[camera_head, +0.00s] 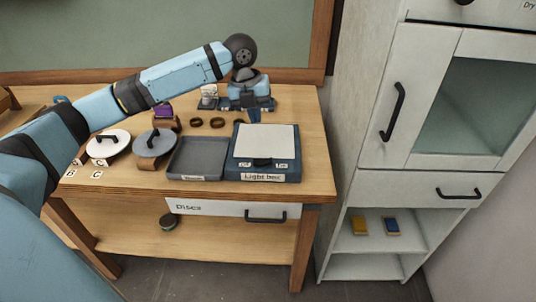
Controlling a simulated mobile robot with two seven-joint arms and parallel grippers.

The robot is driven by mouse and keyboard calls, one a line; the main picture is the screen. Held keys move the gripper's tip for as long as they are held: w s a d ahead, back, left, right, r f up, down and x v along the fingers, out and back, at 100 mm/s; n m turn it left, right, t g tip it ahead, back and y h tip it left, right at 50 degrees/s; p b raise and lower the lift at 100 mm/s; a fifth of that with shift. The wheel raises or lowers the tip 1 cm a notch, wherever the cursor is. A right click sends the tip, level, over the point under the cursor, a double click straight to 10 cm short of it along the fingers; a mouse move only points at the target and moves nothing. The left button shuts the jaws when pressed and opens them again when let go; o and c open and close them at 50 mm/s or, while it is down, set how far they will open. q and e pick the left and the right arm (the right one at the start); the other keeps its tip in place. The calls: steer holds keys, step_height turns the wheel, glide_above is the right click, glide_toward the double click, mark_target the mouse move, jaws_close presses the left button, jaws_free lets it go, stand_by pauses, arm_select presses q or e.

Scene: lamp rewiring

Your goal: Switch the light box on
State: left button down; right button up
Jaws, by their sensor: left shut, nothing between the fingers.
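The light box (264,176) is a dark blue box at the right front of the wooden table, with a pale panel (264,141) on top. A black switch (262,162) sits at its front between two small white labels too small to read surely. I cannot tell whether the panel is lit. My left gripper (254,116) points down at the back edge of the light box, shut and empty. Whether it touches the box is unclear. My right gripper is out of view.
A grey tray (198,158) stands left of the light box. Lidded round dishes (108,144) stand further left, and several dark rings (217,123) lie behind the tray. A drawer (221,209) is below the tabletop. A white cabinet (366,120) stands to the right.

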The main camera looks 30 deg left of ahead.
mark_target(267, 160)
arm_select(q)
steer(key=f, duration=0.4)
steer(key=w+d+f, duration=0.1)
steer(key=f, duration=0.4)
steer(key=d+f, duration=0.1)
steer(key=f, duration=0.4)
steer(key=shift+w, duration=0.15)
